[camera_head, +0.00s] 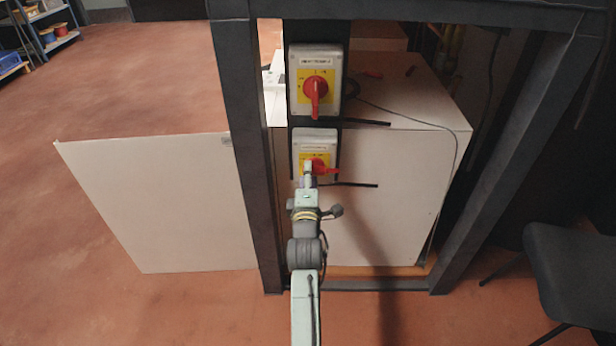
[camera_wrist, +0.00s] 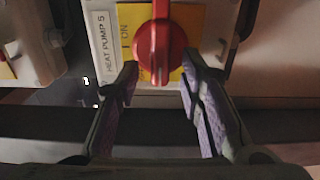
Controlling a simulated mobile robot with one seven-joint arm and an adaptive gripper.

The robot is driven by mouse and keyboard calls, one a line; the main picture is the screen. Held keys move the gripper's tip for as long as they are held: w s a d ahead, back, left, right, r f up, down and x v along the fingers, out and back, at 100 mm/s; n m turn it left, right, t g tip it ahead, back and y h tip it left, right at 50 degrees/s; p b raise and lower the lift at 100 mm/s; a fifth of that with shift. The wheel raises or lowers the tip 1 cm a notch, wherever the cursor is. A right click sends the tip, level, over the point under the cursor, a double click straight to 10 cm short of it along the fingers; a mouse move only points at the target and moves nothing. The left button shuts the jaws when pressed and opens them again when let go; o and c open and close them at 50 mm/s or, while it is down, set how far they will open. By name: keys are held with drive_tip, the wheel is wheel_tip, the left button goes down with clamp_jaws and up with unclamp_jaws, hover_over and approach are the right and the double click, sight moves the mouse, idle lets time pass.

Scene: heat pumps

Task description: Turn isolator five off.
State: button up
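The isolator labelled "HEAT PUMP 5" (camera_wrist: 104,40) fills the top of the wrist view, where its label runs sideways. It has a yellow plate with an "I ON" mark and a red rotary handle (camera_wrist: 160,42). In the head view the lower isolator (camera_head: 301,142) is on the dark post, its red handle (camera_head: 325,166) lying sideways, partly hidden by my gripper (camera_head: 308,170). In the wrist view my gripper (camera_wrist: 160,75) is open, its fingertips on either side of the handle's near end with gaps visible. I cannot tell whether either finger touches it.
Another isolator (camera_head: 300,60) sits above on the same post, its red handle pointing down. Dark frame posts (camera_head: 240,130) stand either side. A white panel (camera_head: 160,200) is at left, a white cabinet (camera_head: 390,180) behind, and a dark chair (camera_head: 580,270) at right.

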drive_tip(key=shift+s, duration=0.1)
drive_tip(key=s, duration=0.7)
drive_tip(key=shift+s, duration=0.15)
idle(0.4)
